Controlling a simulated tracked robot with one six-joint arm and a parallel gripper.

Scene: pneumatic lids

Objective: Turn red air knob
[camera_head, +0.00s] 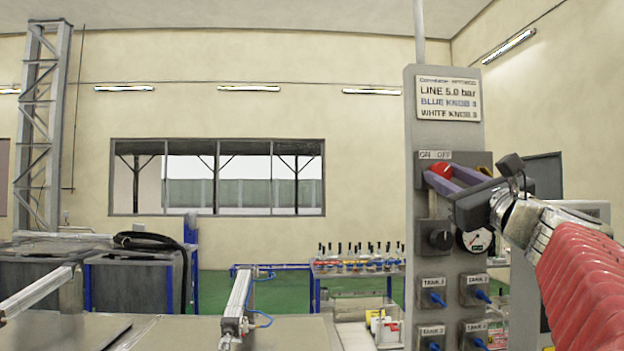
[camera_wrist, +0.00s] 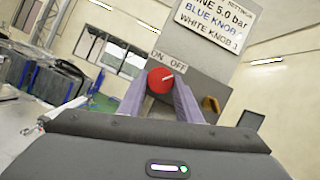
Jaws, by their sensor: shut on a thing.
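The red air knob (camera_head: 442,171) sits near the top of a grey control panel (camera_head: 410,130), below the ON and OFF labels. It also shows in the wrist view (camera_wrist: 160,80), where its white pointer line slants up to the right, towards OFF. My gripper (camera_head: 446,178) reaches in from the right, with its two purple fingers on either side of the red knob. In the wrist view my gripper (camera_wrist: 160,92) is shut on the knob. The fingers hide parts of the knob's sides.
Below the red knob are a black knob (camera_head: 439,238), a pressure gauge (camera_head: 476,239) and several blue tank knobs (camera_head: 433,298). A yellow part (camera_wrist: 211,104) sticks out right of the fingers in the wrist view. A metal-topped bench (camera_head: 290,333) stands left of the panel.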

